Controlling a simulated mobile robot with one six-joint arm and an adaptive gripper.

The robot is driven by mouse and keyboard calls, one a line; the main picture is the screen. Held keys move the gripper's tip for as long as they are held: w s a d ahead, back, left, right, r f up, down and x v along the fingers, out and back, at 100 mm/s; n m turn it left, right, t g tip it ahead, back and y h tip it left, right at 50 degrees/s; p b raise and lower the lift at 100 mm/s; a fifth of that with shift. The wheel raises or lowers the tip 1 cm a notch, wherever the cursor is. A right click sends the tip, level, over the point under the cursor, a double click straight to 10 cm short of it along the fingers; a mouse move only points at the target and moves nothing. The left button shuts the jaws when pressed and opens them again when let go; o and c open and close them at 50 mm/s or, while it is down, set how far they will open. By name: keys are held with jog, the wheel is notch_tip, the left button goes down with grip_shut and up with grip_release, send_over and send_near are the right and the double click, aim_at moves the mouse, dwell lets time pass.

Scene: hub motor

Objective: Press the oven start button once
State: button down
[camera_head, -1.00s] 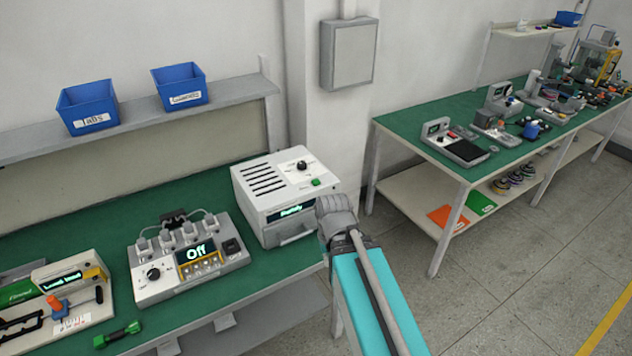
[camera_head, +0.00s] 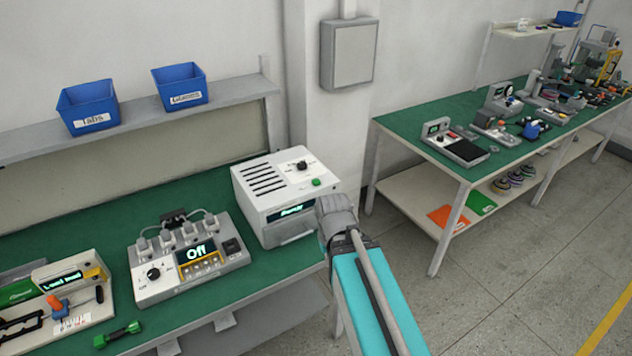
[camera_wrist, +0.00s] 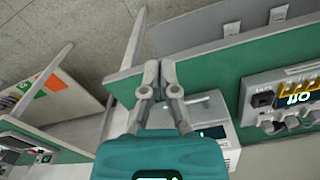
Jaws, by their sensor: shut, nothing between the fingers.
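The oven (camera_head: 262,190) is a white box with vent slots on top, a dark dial, a lit display and a front handle. It stands at the right end of the near green bench. Its green start button (camera_head: 316,182) is on top, near the right front edge. My gripper shows in the wrist view (camera_wrist: 160,75) with its two grey fingers close together, shut and empty. In the head view my grey wrist is beside the oven's right front corner and the fingertips are hidden. The oven (camera_wrist: 210,108) lies partly behind my fingers in the wrist view, where I cannot make out the button.
A control unit (camera_head: 150,292) reading "Off" stands left of the oven. Further left are a tool board (camera_head: 70,325) and a green dumbbell-shaped part (camera_head: 117,335). Blue bins (camera_head: 88,107) sit on a shelf. A second bench (camera_head: 410,140) stands to the right, with floor between.

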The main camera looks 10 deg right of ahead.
jog(key=shift+w, duration=0.1)
dwell(0.3)
notch_tip(320, 180, up, 12)
jog(key=m+t+y+p, duration=0.4)
jog(key=t+p, duration=0.2)
jog(key=t, duration=0.2)
send_over(314, 179)
jog(key=s, duration=0.2)
jog(key=shift+w+d+f, duration=0.1)
jog(key=shift+w+d, duration=0.1)
jog(key=shift+d, duration=0.1)
jog(key=shift+f, duration=0.1)
notch_tip(314, 179, down, 9)
jog(key=b, duration=0.8)
jog(key=shift+r+b, duration=0.2)
jog(key=shift+b, duration=0.15)
jog(key=shift+f+b, duration=0.85)
dwell(0.8)
jog(key=shift+r, duration=0.2)
jog(key=shift+r+p, duration=0.7)
jog(key=shift+p, duration=0.2)
